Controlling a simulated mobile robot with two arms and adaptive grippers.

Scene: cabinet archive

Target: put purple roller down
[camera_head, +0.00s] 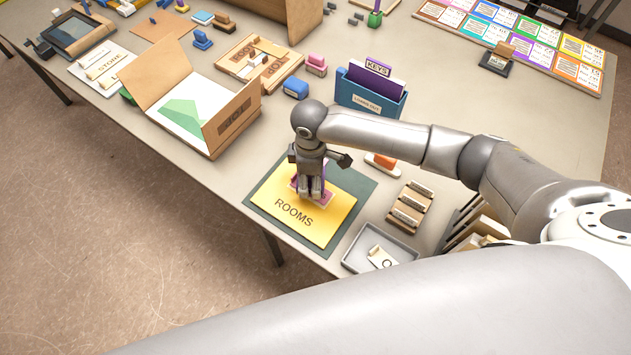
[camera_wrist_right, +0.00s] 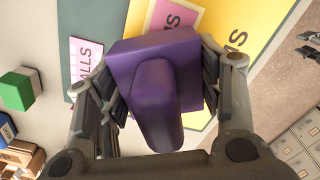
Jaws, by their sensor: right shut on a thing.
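The purple roller (camera_wrist_right: 155,70) is between the fingers of my right gripper (camera_head: 312,192), which is shut on it. In the head view the gripper hides most of the roller. The gripper points down over the yellow ROOMS sheet (camera_head: 325,225), which lies on a dark green mat (camera_head: 258,188). A pink patch (camera_head: 326,197) shows on the sheet beside the fingers. I cannot tell whether the roller touches the sheet.
A grey tray (camera_head: 350,262) and wooden stamps (camera_head: 408,206) stand right of the mat. A blue holder with a purple KEYS folder (camera_head: 375,78) stands behind. An open cardboard folder (camera_head: 235,118) is at the left. The table's front edge is close to the mat.

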